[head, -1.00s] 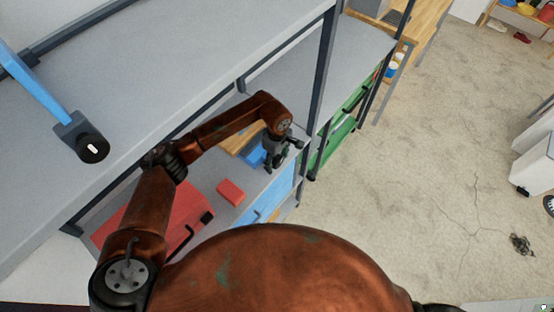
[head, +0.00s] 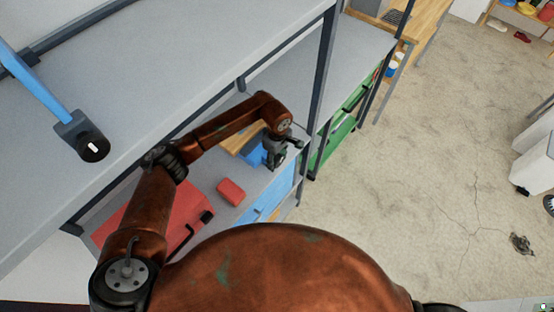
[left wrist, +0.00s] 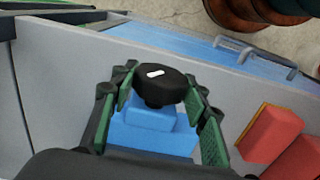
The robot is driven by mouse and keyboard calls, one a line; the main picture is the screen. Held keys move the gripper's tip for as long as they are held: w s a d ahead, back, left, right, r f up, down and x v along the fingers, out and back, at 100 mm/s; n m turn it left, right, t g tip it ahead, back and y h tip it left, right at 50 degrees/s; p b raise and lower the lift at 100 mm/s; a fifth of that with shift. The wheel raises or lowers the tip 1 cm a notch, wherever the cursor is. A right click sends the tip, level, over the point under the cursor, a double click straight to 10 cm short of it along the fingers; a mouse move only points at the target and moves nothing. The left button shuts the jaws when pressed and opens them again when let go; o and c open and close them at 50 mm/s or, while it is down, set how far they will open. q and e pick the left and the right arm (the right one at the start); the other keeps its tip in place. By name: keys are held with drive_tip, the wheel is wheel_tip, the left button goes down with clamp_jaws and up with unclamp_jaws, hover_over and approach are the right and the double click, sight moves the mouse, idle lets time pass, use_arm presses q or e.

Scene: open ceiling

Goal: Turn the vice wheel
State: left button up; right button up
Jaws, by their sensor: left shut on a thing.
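The blue vice (head: 253,156) sits on the lower grey shelf in the head view, partly hidden by my left gripper (head: 277,154). In the left wrist view, the vice's blue body (left wrist: 150,132) lies below its round black wheel (left wrist: 160,80), which has a short white mark on top. My left gripper (left wrist: 162,84) has its green-padded fingers on either side of the wheel and is shut on it. The wheel is hidden by the gripper in the head view. My right gripper is not in view.
A red toolbox (head: 150,215) and a small red block (head: 231,191) are on the same shelf. A blue bar with a black knob (head: 93,147) shows above the upper shelf (head: 200,60). A dark post (head: 322,70) stands close to my arm. Floor at right is mostly clear.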

use_arm(q)
drive_tip(key=shift+f+g+b, duration=0.2)
drive_tip(key=shift+g+b, duration=0.1)
drive_tip(key=shift+b, duration=0.4)
drive_tip(key=shift+r+g+y+b, duration=0.1)
drive_tip(key=shift+g+y+b, duration=0.2)
drive_tip(key=shift+y+b, duration=0.1)
drive_tip(key=o, duration=1.1)
drive_tip(key=shift+r, duration=0.1)
drive_tip(key=r, duration=0.4)
drive_tip(key=w+r, duration=0.1)
drive_tip(key=r, duration=0.7)
drive_tip(key=shift+w+d, duration=0.15)
drive_tip(key=shift+d, duration=0.25)
